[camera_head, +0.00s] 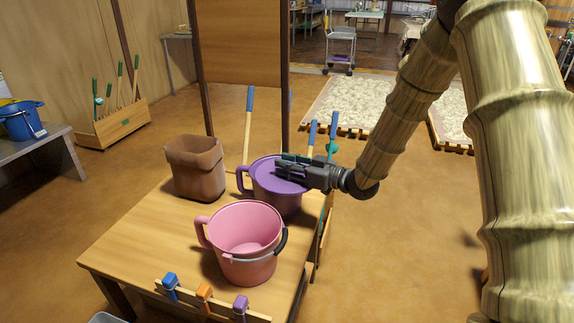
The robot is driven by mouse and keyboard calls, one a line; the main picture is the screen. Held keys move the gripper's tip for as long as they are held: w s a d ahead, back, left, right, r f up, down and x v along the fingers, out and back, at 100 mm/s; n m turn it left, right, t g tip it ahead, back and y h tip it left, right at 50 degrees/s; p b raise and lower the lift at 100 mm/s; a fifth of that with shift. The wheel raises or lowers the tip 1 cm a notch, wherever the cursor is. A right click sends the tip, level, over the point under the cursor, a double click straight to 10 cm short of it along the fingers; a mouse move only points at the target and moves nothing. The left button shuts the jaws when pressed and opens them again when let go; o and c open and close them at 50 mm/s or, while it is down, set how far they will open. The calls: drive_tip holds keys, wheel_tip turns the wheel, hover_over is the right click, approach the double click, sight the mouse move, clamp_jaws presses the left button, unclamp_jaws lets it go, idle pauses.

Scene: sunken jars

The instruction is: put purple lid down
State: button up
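The purple lid (264,174) is a flat purple disc at the top of the purple pot (270,200), which has a side handle on its left. It looks level and at the pot's rim; whether it rests on the rim or sits just above it I cannot tell. My gripper (284,167) reaches in from the right, with its dark fingers lying over the lid. The fingers hide the lid's middle and any knob, so I cannot tell whether they are closed on it.
A pink open pot (246,243) stands nearer on the wooden table (150,238). A brown open container (195,172) stands behind, left of the purple pot. Blue, orange and purple clips sit on a rail (212,300) at the front edge. The table's left part is clear.

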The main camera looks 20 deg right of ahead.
drive_tip(key=o, duration=0.4)
drive_tip(key=shift+c, duration=0.2)
drive_tip(key=shift+f+b, duration=0.15)
drive_tip(key=shift+b, duration=0.6)
